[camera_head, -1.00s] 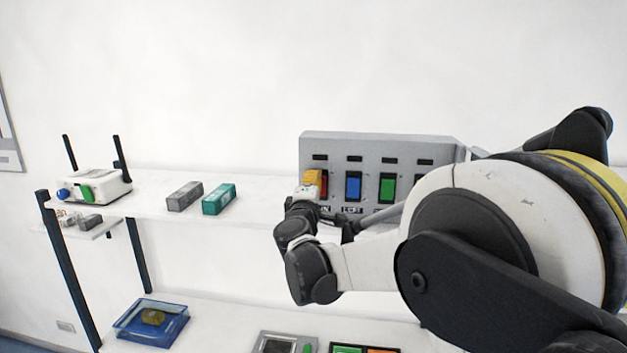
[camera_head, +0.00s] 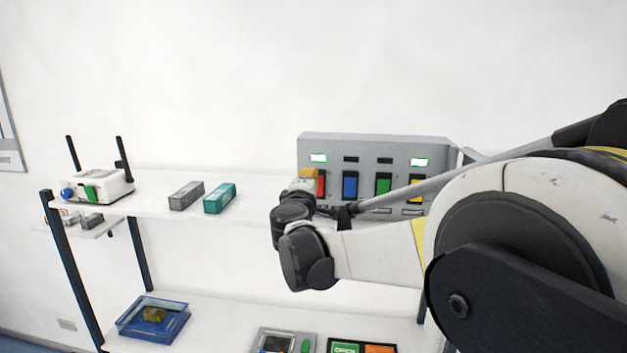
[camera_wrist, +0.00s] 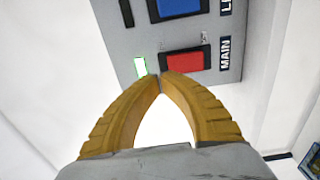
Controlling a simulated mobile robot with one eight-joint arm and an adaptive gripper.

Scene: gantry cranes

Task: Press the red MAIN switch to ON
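The red MAIN switch (camera_head: 321,185) is the leftmost switch on the grey control panel (camera_head: 385,146). In the wrist view the red switch (camera_wrist: 188,61) lies just beyond my fingertips, beside its MAIN label (camera_wrist: 225,53). The lamp (camera_head: 318,158) above it is lit green-white; it also shows in the wrist view (camera_wrist: 140,67). My gripper (camera_wrist: 160,80) has its yellow fingertips together with nothing between them, at the lamp-side end of the switch. In the head view my gripper (camera_head: 308,174) partly covers the switch's left side. I cannot tell whether the tips touch it.
Blue (camera_head: 350,186), green (camera_head: 383,185) and yellow (camera_head: 417,188) switches stand to the right. The rightmost lamp (camera_head: 420,162) is also lit. Grey (camera_head: 186,195) and teal (camera_head: 219,198) blocks and a white device (camera_head: 98,186) sit on the shelf (camera_head: 150,205) to the left.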

